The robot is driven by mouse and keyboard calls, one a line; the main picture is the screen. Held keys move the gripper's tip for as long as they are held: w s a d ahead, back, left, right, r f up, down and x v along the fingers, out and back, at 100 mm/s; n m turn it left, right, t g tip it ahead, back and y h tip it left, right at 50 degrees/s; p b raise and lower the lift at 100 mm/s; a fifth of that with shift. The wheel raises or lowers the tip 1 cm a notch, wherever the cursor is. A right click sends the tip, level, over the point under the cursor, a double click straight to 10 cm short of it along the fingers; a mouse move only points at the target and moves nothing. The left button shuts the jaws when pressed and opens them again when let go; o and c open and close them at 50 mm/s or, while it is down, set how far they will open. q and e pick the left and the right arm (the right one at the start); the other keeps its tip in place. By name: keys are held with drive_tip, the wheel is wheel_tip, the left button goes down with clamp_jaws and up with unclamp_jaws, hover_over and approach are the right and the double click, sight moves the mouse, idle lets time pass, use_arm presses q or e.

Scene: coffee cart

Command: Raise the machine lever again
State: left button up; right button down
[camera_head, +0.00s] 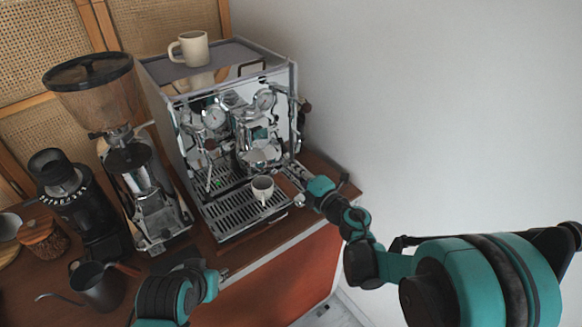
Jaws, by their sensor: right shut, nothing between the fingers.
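The chrome espresso machine (172,125) stands on the wooden cart, with two round gauges and a group head (260,153) on its front. Its lever is hard to tell apart from the other chrome parts around the group head. My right gripper (287,172) is shut and empty at the machine's front right, just right of the small cup on the drip tray. Whether it touches the machine cannot be told. My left gripper (225,272) is low in front of the cart, apart from the machine; its fingers are too small to read.
A white cup (263,187) stands on the drip tray (235,213), and a mug (190,48) stands on top of the machine. A grinder (140,185), a smaller black grinder (80,205) and a dark kettle (97,287) are at the left. A bare wall is at the right.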

sight(286, 150)
drive_tip(key=r, duration=0.1)
drive_tip(key=r+p, duration=0.2)
drive_tip(key=r, duration=0.1)
drive_tip(key=shift+s+d, duration=0.15)
drive_tip(key=shift+d, duration=0.15)
drive_tip(key=shift+a+r, duration=0.15)
drive_tip(key=shift+r, duration=0.15)
drive_tip(key=shift+r+p, duration=0.8)
drive_tip(key=shift+r, duration=0.05)
drive_tip(key=c, duration=2.3)
unclamp_jaws()
drive_tip(key=shift+r+p, duration=0.3)
drive_tip(key=shift+r, duration=0.05)
drive_tip(key=shift+w+a+r, duration=0.15)
drive_tip(key=shift+w+a, duration=0.15)
drive_tip(key=shift+a, duration=0.05)
drive_tip(key=shift+w+r+p, duration=0.15)
drive_tip(key=shift+r+p, duration=0.15)
drive_tip(key=shift+p, duration=0.25)
drive_tip(key=shift+r+p, duration=0.3)
drive_tip(key=shift+r, duration=0.15)
clamp_jaws()
drive_tip(key=shift+a+r+p, duration=0.1)
drive_tip(key=shift+r+p, duration=0.5)
drive_tip(key=shift+r, duration=0.05)
drive_tip(key=shift+f, duration=0.15)
drive_tip(key=s+a+f+v, duration=0.1)
drive_tip(key=v, duration=0.9)
drive_tip(key=shift+b, duration=0.4)
